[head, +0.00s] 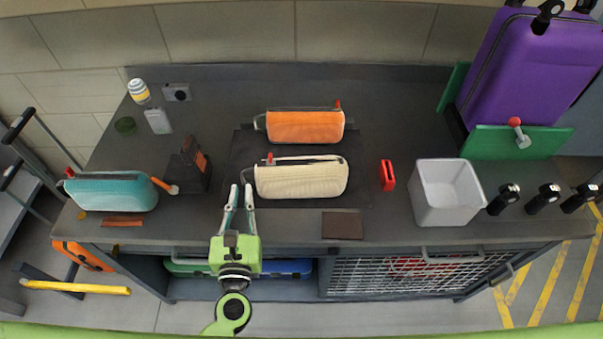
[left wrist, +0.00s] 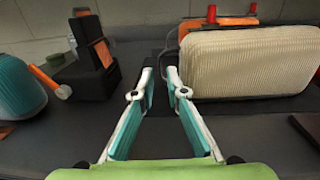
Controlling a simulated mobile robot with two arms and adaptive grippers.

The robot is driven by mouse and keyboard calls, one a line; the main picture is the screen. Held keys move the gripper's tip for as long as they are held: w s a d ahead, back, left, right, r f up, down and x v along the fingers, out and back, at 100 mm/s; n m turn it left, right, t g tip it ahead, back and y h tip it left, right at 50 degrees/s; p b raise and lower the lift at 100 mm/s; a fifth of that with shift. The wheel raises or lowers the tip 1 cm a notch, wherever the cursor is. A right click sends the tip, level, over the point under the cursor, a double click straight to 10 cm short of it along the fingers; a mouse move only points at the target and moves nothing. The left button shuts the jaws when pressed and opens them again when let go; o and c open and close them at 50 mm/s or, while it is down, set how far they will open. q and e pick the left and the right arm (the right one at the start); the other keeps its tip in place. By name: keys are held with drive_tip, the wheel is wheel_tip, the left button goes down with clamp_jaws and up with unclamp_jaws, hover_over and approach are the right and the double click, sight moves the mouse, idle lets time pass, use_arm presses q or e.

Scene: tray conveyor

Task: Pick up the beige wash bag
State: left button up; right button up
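The beige wash bag (head: 302,180) lies on a dark mat at the middle of the counter, its ribbed side facing me, with a dark zip along the top and a red pull at its upper left. In the left wrist view the bag (left wrist: 250,62) fills the upper right. My left gripper (head: 240,188) is open and empty, just left of the bag's left end; the wrist view shows its fingertips (left wrist: 160,75) apart with nothing between them. I cannot tell whether the right finger touches the bag. My right gripper is not in view.
An orange bag (head: 305,127) lies behind the beige one, and a teal bag (head: 112,191) at the left. A black stand (head: 190,172), a red item (head: 387,175), a dark flat piece (head: 342,226) and a grey bin (head: 446,194) stand around. A purple suitcase (head: 525,70) is back right.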

sight(243, 182)
use_arm(q)
drive_tip(key=w, duration=0.1)
drive_tip(key=w+p, duration=0.1)
drive_tip(key=w, duration=0.2)
drive_tip(key=shift+w+a+f, duration=0.15)
drive_tip(key=shift+w+f, duration=0.1)
drive_tip(key=shift+w, duration=0.1)
drive_tip(key=shift+w+f, duration=0.1)
drive_tip(key=shift+w, duration=0.3)
drive_tip(key=shift+s, duration=0.1)
clamp_jaws()
drive_tip(key=shift+r+p, duration=0.2)
drive_tip(key=shift+p, duration=0.1)
